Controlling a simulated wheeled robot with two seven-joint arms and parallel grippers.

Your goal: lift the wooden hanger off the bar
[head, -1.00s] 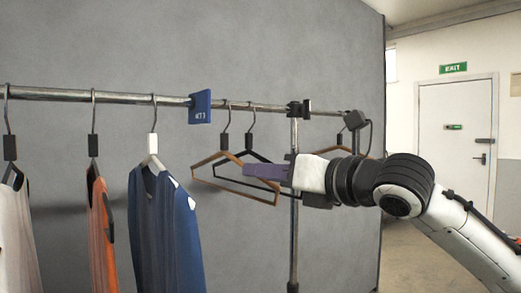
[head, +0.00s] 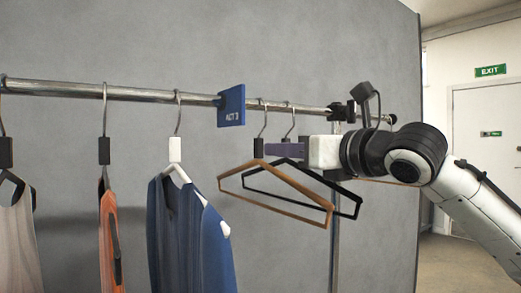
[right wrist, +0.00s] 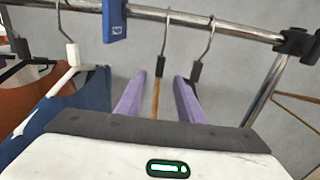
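The wooden hanger (head: 258,148) hangs empty by its hook from the metal bar (head: 140,95), to the right of the blue sign. My right gripper (head: 270,150) is beside its dark neck piece, just below the bar. In the right wrist view, the purple fingers of my right gripper (right wrist: 157,98) are spread apart, with the wooden hanger (right wrist: 156,100) between them and a gap on each side. The hook is still over the bar. My left gripper is not in view.
A black hanger (right wrist: 196,71) hangs close behind, near the right finger. The blue sign (head: 232,105) is clipped on the bar. Blue (head: 190,230), orange (head: 108,240) and pale (head: 16,235) garments hang to the left. A black clamp joint (head: 341,112) and post stand right of the hangers.

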